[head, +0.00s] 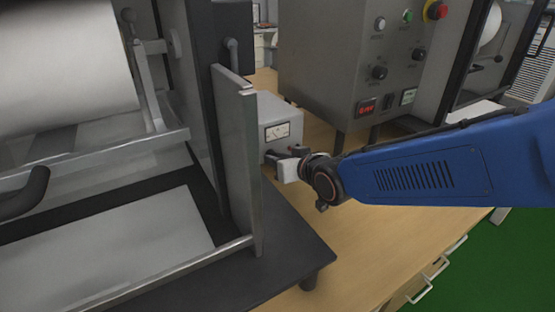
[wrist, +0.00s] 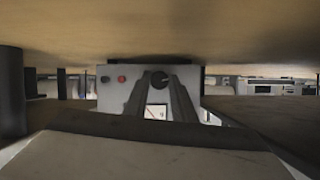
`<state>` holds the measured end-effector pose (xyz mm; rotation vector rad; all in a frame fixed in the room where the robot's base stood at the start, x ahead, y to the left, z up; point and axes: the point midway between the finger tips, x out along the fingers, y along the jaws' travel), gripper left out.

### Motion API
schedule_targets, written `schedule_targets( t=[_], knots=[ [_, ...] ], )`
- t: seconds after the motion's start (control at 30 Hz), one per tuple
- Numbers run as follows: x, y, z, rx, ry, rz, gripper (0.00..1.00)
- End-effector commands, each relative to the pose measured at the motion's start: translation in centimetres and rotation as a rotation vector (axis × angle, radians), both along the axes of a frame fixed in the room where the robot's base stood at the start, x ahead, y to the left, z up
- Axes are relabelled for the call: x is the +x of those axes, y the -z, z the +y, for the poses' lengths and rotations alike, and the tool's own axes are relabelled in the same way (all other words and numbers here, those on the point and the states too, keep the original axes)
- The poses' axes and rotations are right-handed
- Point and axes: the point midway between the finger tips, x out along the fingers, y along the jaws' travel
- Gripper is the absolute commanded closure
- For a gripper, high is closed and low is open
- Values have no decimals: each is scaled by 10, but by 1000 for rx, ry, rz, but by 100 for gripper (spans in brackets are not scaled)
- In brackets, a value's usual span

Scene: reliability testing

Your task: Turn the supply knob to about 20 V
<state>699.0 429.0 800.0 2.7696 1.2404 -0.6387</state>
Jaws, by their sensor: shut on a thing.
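The supply is a small grey box (head: 262,108) on the wooden table, with a white needle meter (head: 277,132) on its front. In the wrist view, which looks upside down, the supply's front (wrist: 112,98) shows a dark round knob (wrist: 159,78). My gripper (wrist: 160,84) is shut on the knob, one finger on each side. In the head view my gripper (head: 276,156) reaches the lower front of the supply and hides the knob. The meter shows partly between the fingers in the wrist view (wrist: 156,112); its reading is too small to tell.
A large machine with a grey upright plate (head: 238,160) stands close on the left. A grey control cabinet (head: 345,60) with knobs and a red button stands behind on the right. The wooden table (head: 365,240) is bare in front. A red and a black terminal (wrist: 121,79) sit beside the knob.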

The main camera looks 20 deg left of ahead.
Motion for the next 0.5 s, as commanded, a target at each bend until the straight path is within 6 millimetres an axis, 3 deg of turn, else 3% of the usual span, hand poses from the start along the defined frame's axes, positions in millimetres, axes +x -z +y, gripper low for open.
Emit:
schedule_targets(
  t=[0.5],
  knots=[
    [3, 1, -3, 160, 1, 188, 99]
  ],
)
